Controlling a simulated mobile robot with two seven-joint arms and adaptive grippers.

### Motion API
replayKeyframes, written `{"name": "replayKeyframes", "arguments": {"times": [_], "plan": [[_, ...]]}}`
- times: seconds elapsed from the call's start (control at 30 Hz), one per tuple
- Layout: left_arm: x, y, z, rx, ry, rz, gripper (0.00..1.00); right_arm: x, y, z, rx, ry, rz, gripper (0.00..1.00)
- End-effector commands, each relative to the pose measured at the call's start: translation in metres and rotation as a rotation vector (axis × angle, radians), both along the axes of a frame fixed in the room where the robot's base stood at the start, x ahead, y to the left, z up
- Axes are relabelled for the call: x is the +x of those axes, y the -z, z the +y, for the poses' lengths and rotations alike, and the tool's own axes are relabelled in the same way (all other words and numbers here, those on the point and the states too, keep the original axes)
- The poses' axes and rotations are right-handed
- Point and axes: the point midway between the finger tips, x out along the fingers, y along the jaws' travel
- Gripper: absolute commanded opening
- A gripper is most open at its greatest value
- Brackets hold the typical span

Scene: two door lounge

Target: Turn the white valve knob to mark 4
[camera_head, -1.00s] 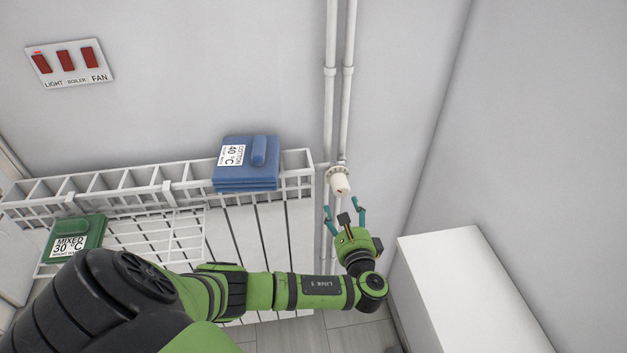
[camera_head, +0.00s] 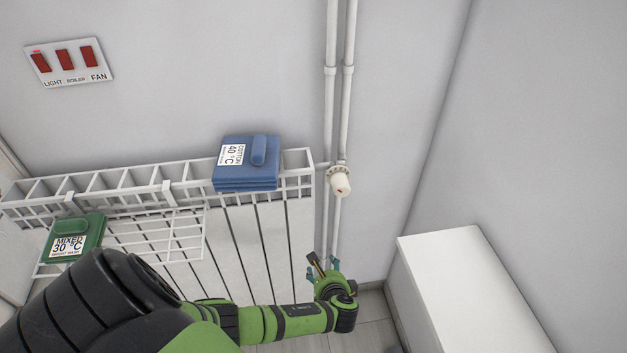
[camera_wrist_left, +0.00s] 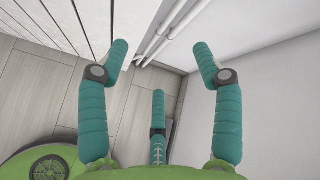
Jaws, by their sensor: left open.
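The white valve knob (camera_head: 340,185) sits on the wall pipes just right of the radiator's top corner. The knob does not show in the left wrist view. My right gripper is in neither view.
White pipes (camera_head: 348,110) run down the wall. The radiator (camera_head: 278,240) with its drying rack (camera_head: 150,235) is at left, bearing a blue folded cloth (camera_head: 255,177) and a green one (camera_head: 88,235). A white cabinet (camera_head: 455,270) stands at right. A switch panel (camera_head: 70,64) is at upper left.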

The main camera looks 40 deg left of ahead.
Motion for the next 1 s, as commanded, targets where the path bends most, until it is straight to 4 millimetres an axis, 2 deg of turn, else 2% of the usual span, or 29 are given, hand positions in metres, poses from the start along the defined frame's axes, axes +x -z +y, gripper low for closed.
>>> {"name": "replayKeyframes", "arguments": {"times": [0.3, 0.5, 0.7, 1.0], "plan": [[-0.037, 0.051, -0.006, -0.153, -0.061, 0.061, 0.66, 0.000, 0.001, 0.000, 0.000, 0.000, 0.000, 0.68], [-0.054, 0.071, -0.009, -0.220, -0.092, 0.081, 0.66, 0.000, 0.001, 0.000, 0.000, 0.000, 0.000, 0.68], [-0.060, 0.078, -0.010, -0.246, -0.106, 0.087, 0.66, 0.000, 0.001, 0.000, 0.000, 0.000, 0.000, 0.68], [-0.061, 0.078, -0.010, -0.247, -0.106, 0.088, 0.66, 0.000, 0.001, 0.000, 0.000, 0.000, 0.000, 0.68]]}}
